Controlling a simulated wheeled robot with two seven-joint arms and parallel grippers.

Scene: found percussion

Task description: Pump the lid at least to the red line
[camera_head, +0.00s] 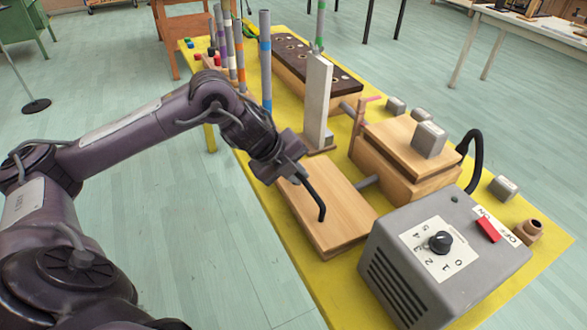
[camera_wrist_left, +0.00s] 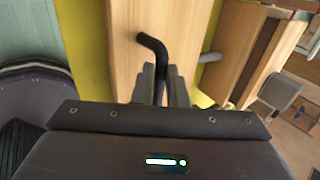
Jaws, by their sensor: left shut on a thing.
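A light wooden board (camera_head: 322,210) lies on the yellow table top, with a bent black handle (camera_head: 318,200) over it. My left gripper (camera_head: 298,172) is shut on the handle near the board's far end. In the left wrist view the gripper's fingers (camera_wrist_left: 162,80) close around the black handle (camera_wrist_left: 153,45). A grey tube (camera_head: 367,182) runs from the board to a wooden box whose lid (camera_head: 398,143) carries a grey block (camera_head: 429,139).
A grey control box (camera_head: 395,275) with a dial and red switch stands near the board. A tall pale post (camera_head: 318,100), striped tubes (camera_head: 265,60) and a dark holed block (camera_head: 300,62) stand farther back. Small grey blocks (camera_head: 503,187) lie at the right.

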